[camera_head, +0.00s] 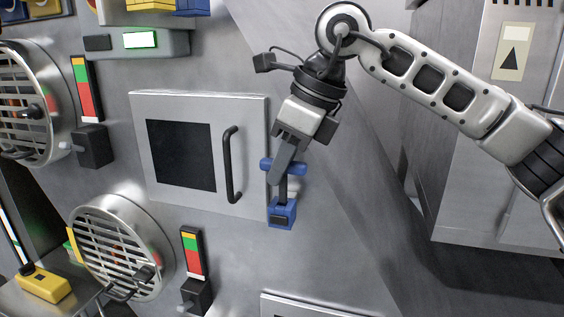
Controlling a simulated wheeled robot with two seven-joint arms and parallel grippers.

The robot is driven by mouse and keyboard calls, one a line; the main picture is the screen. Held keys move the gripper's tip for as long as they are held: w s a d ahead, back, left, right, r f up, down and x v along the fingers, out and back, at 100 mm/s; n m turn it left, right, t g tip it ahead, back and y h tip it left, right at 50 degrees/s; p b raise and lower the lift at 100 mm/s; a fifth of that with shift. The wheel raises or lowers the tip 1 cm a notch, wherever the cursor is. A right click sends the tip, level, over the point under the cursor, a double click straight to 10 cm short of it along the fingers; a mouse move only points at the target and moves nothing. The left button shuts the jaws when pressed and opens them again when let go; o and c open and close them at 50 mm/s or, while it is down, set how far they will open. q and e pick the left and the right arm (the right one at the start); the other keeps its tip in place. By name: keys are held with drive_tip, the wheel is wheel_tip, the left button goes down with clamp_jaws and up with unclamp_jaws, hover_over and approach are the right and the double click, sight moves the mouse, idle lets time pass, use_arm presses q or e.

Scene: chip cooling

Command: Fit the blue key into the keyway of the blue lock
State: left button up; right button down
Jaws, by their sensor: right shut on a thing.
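The blue lock (284,217) is a small blue block on the grey wall, just right of the lower corner of the square hatch. The blue key (299,166) has a blue crossbar handle and a dark shaft pointing down. My right gripper (278,172) is shut on the handle from above, and its fingers hide part of the key. The shaft reaches down to the top of the lock in the picture. How deep it sits in the keyway cannot be told. My left gripper is not in view.
A square hatch (244,110) with a black handle (230,165) is close left of my right gripper. Round grilles (110,250) and red-green gauges (193,255) are farther left. A yellow block (43,287) sits at lower left. A grey cabinet (470,190) stands at right.

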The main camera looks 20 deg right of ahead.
idle(0.6)
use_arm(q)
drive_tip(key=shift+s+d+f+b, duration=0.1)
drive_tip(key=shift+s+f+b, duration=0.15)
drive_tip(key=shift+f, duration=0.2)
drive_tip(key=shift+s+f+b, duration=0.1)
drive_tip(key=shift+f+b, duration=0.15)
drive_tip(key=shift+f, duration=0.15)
use_arm(e)
drive_tip(key=shift+f, duration=0.6)
drive_tip(key=c, duration=1.3)
unclamp_jaws()
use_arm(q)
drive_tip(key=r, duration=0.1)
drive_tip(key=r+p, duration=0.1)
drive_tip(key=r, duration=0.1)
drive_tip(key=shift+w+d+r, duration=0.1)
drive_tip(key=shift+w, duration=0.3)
use_arm(e)
drive_tip(key=v, duration=1.6)
